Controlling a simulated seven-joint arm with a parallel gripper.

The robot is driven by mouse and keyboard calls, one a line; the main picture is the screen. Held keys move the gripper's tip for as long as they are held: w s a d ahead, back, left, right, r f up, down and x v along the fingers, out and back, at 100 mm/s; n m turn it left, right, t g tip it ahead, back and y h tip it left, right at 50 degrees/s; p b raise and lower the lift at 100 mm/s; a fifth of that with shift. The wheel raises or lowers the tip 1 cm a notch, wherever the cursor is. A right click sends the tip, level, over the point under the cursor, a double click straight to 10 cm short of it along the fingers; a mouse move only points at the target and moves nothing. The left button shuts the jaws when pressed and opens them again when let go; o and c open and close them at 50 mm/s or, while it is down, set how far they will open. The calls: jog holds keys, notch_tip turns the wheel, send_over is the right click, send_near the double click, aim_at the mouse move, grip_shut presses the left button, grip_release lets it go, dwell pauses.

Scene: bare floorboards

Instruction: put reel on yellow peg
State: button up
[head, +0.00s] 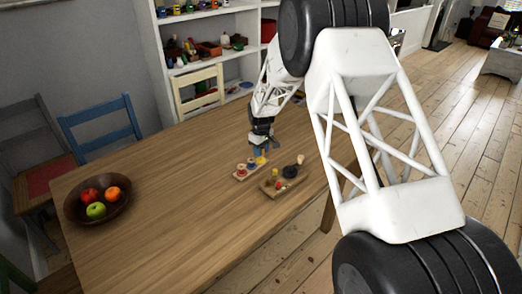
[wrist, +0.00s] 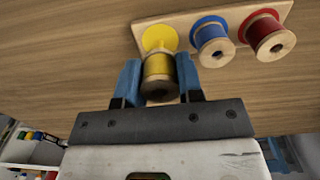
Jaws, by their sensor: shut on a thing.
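My gripper (wrist: 158,80) is shut on a reel (wrist: 157,68) wound with yellow thread, with one blue finger on each side. In the wrist view the reel stands in front of a yellow disc (wrist: 158,36) at the left end of a wooden board (wrist: 185,22). The yellow peg is hidden, and I cannot tell whether the reel is around it or above it. A blue reel (wrist: 213,45) and a red reel (wrist: 268,38) stand on the board to the right. In the head view my gripper (head: 262,148) is over the board's far end (head: 240,177).
A second wooden board (head: 268,191) with small objects, one of them black, lies to the right on the table. A fruit bowl (head: 98,209) stands at the left. The table (head: 170,215) between is clear. Chairs and shelves stand behind.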

jog(key=shift+f, duration=1.75)
dwell(1.2)
jog(key=o, duration=1)
jog(key=shift+o, duration=0.2)
jog(key=shift+r, duration=0.1)
jog(key=shift+r, duration=3.4)
